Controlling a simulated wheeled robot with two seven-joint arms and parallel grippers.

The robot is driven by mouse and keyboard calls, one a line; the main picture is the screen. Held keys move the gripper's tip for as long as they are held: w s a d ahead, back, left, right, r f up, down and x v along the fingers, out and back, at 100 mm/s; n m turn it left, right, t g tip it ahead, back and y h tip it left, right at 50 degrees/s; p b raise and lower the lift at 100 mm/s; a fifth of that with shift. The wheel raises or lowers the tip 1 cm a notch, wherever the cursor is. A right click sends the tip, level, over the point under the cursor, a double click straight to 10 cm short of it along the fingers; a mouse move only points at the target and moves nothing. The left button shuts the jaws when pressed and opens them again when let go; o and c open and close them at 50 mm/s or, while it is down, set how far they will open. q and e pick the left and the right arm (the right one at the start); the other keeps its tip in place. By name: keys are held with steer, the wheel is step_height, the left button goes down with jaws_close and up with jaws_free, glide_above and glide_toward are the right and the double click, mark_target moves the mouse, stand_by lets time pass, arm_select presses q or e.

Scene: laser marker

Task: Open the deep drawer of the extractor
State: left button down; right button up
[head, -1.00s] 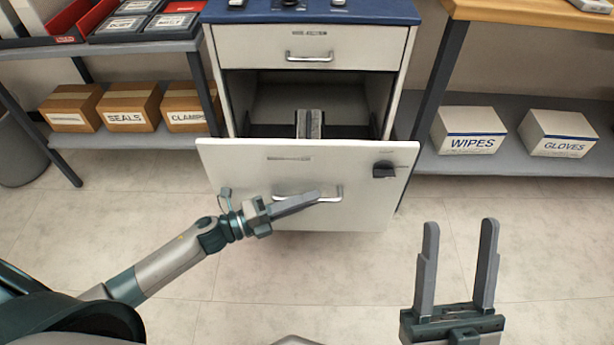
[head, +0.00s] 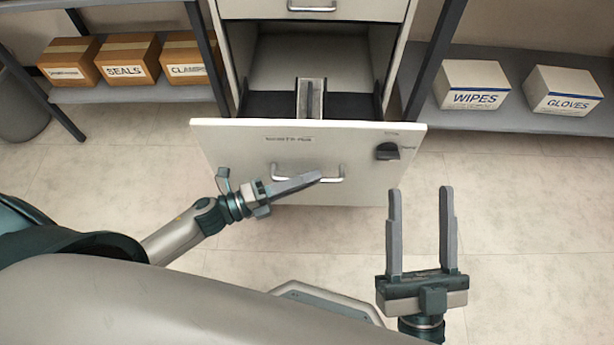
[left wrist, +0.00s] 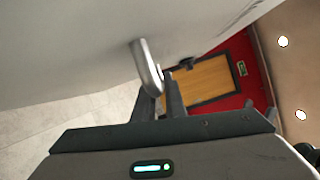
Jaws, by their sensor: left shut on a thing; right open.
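The deep drawer (head: 240,150) of the extractor is pulled out, and its inside shows with a grey upright piece (head: 311,98) in it. Its front carries a bar handle (head: 338,172) and a dark knob (head: 388,151) at the right. My left gripper (head: 312,178) is at the handle, shut on it. The left wrist view shows the handle (left wrist: 147,66) running down between the fingers (left wrist: 160,98). My right gripper (head: 420,195) is open and empty, in front of the drawer's right side.
The closed upper drawer (head: 270,9) is above. Shelves with boxes flank the cabinet: seals box (head: 128,60) at left, wipes box (head: 471,86) and gloves box (head: 562,91) at right. A grey bin (head: 20,108) stands far left. The floor (head: 520,200) at right is clear.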

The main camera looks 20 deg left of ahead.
arm_select(q)
steer(key=c, duration=1.8)
jaws_free()
steer(key=shift+a, duration=0.1)
steer(key=v, duration=1.7)
steer(key=shift+s, duration=0.15)
arm_select(e)
steer(key=shift+w+a+f+g, duration=0.2)
steer(key=shift+w+f+g, duration=0.15)
steer(key=shift+f+g, duration=0.35)
arm_select(q)
steer(key=shift+a+f, duration=0.1)
arm_select(e)
steer(key=shift+r, duration=0.1)
